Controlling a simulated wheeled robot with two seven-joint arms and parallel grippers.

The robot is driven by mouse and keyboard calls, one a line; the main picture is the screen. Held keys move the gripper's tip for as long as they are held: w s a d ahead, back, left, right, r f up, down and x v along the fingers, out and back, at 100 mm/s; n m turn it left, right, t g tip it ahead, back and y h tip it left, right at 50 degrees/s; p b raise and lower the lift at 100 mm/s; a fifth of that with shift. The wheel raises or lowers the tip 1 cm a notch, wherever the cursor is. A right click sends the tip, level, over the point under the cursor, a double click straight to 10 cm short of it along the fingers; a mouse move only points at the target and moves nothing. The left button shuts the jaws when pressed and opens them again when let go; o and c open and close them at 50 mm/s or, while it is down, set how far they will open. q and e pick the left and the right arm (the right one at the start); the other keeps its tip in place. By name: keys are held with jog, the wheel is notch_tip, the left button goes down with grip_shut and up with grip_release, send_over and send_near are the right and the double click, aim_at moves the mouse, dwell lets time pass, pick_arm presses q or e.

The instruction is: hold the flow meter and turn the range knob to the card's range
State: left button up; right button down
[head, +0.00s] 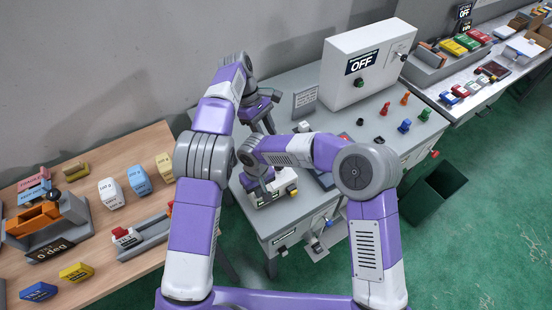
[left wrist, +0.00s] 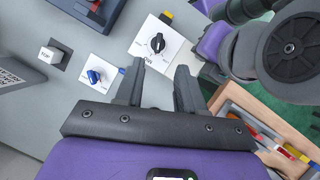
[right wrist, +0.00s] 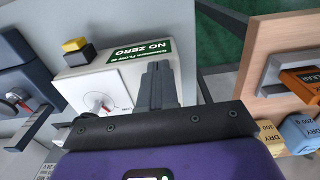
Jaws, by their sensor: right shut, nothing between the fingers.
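The flow meter, a pale box (right wrist: 110,75) with a green label reading NO ZERO, shows in the right wrist view. Its white dial panel (right wrist: 95,92) bears a knob, and a yellow-topped black piece (right wrist: 77,48) stands on it. My right gripper (right wrist: 158,68) is shut and empty, over the box's near edge; contact is unclear. The card's print is unreadable.
A blue knob (left wrist: 93,76) and a white button (left wrist: 48,54) are nearby. A grey sign (head: 305,99) and a white cabinet marked OFF (head: 362,64) stand behind. A wooden table (head: 110,275) with blocks is at left; a green bin (head: 437,192) stands right.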

aim_at(279, 168)
pick_arm(q)
jog(key=x, duration=1.1)
jog(key=shift+w+a+f, duration=0.15)
jog(key=shift+a+f, duration=0.1)
jog(key=shift+f, duration=0.05)
grip_shut()
